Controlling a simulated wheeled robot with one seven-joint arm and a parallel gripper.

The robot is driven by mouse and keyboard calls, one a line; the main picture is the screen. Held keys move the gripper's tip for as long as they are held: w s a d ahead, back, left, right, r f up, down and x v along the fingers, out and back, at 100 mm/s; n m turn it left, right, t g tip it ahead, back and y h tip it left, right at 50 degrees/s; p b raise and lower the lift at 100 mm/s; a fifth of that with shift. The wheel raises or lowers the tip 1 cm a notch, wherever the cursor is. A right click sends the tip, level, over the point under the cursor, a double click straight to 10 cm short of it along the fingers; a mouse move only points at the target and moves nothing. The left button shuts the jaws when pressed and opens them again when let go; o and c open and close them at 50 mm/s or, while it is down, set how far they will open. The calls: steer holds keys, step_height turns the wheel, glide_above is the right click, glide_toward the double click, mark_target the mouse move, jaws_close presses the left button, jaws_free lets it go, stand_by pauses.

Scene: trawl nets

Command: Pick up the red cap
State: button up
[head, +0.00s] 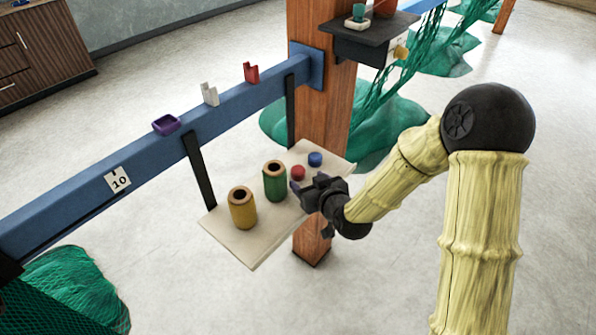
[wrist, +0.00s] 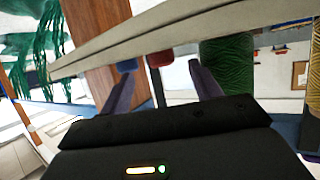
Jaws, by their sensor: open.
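The red cap (head: 298,172) is a small round piece on the pale shelf board (head: 245,249), between the green spool (head: 275,182) and the blue cap (head: 315,158). In the wrist view the red cap (wrist: 159,59) shows between the two finger lines, beyond the fingertips. My gripper (head: 303,186) is open and empty at the board's front edge, just in front of the red cap. Its dark fingers also show in the wrist view (wrist: 161,72). I cannot tell the exact gap between the fingertips and the cap.
The green spool stands close left of my gripper, and a yellow spool (head: 242,208) stands farther left. A wooden post (head: 312,248) rises behind the board. A blue rail (head: 80,193) above carries a purple tray (head: 166,125), a white holder (head: 210,94) and a red holder (head: 251,73).

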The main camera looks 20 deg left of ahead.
mark_target(301, 175)
steer(key=shift+w, duration=0.1)
steer(key=p+x, duration=0.1)
steer(key=x, duration=0.4)
steer(key=shift+a+f+p, duration=0.1)
steer(key=shift+f+p, duration=0.05)
steer(key=shift+p, duration=0.15)
steer(key=c, duration=1.1)
